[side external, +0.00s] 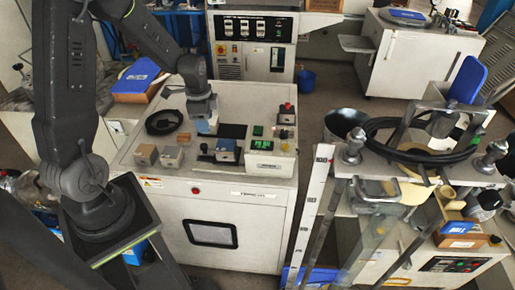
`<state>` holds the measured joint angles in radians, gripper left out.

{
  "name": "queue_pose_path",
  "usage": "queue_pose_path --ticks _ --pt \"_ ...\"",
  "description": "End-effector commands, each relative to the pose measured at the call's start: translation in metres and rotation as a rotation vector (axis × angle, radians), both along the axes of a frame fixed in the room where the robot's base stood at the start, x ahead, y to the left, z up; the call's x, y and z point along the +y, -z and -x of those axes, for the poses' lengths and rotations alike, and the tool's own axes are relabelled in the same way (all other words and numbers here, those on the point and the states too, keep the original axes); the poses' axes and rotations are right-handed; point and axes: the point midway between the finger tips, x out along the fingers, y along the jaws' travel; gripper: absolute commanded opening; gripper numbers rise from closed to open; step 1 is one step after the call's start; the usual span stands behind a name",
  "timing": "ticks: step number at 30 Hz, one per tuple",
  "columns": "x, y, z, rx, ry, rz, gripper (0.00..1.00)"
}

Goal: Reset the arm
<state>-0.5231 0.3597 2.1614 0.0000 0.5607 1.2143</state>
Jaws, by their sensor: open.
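My arm reaches from the left over the white tile-testing cabinet (215,190). My gripper (205,123) points down just above the cabinet top, near its middle. It is small in the picture, and its fingertips overlap a light blue-grey patch behind them. I see nothing clearly held in it. Just below and to the right stands a small grey device (226,150) with a blue top. I cannot tell whether the gripper touches anything.
Small grey-tan blocks (146,155) and a black ring (163,122) lie left on the cabinet top. A box with a green display (262,145) and a red-topped post (287,112) stand right. A cluttered bench (430,160) is further right.

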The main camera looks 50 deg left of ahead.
Motion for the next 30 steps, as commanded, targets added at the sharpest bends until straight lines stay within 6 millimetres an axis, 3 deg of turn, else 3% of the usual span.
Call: queue_pose_path --ticks 1,6,11,15,22,30 --pt "-0.014 -0.023 -0.002 -0.035 -0.029 -0.013 0.51" --pt "-0.064 -0.087 0.010 -0.139 -0.182 -0.018 0.51" --pt "-0.109 -0.135 0.035 -0.239 -0.323 0.012 0.51" --pt "-0.144 -0.167 0.067 -0.323 -0.445 0.066 0.51" --pt "-0.177 -0.193 0.115 -0.411 -0.604 0.172 0.51" --pt "-0.186 -0.198 0.132 -0.432 -0.665 0.216 0.51"
